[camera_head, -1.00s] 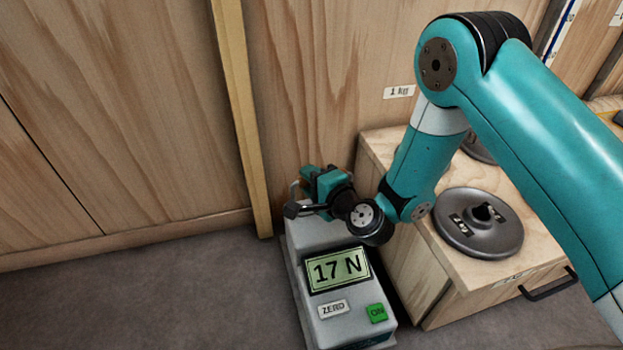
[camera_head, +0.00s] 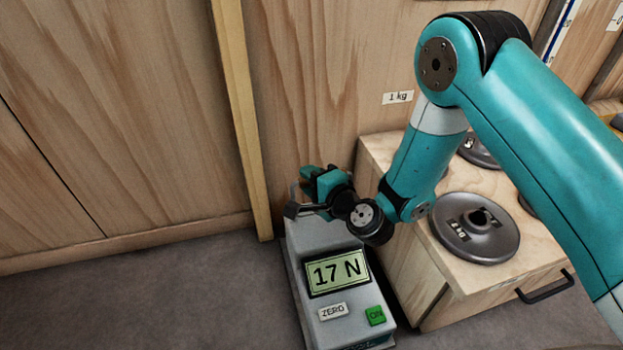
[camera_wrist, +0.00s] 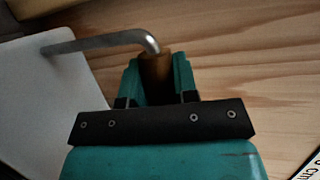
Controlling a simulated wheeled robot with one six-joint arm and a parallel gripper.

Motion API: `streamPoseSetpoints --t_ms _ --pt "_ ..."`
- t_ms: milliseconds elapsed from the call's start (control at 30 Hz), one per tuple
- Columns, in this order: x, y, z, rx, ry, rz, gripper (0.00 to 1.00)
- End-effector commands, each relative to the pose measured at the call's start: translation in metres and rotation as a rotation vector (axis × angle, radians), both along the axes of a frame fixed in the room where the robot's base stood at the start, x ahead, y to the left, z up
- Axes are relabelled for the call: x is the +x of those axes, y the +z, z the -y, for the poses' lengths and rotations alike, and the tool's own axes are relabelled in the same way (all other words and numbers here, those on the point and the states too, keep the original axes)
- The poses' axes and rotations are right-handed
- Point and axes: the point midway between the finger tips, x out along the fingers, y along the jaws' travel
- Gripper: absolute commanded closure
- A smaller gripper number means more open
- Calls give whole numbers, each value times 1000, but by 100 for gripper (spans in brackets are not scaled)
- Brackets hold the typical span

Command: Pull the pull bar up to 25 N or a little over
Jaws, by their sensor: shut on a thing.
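The grey force gauge (camera_head: 309,240) stands on the floor by the wooden wall. Its display (camera_head: 337,273) reads 17 N, above a ZERO button (camera_head: 332,311) and a green ON button (camera_head: 375,315). My gripper (camera_head: 306,194) is over the back end of the gauge. In the wrist view a bent grey metal bar (camera_wrist: 100,40), the pull bar, runs from the left to my gripper (camera_wrist: 157,72). The fingers are shut on it at a brown grip piece (camera_wrist: 155,69) between them. In the head view my wrist hides most of the bar.
A wooden box (camera_head: 446,303) with a dark handle (camera_head: 548,286) stands close to the right of the gauge. A round grey weight plate (camera_head: 470,245) lies on it, with others behind. A wooden post (camera_head: 240,110) rises behind left. The floor (camera_head: 140,300) to the left is clear.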

Motion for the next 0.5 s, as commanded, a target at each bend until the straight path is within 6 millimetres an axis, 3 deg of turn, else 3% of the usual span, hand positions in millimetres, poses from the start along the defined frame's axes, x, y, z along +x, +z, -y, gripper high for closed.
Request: streamPoseSetpoints --t_ms 500 --pt "3 12 3 2 -12 7 100"
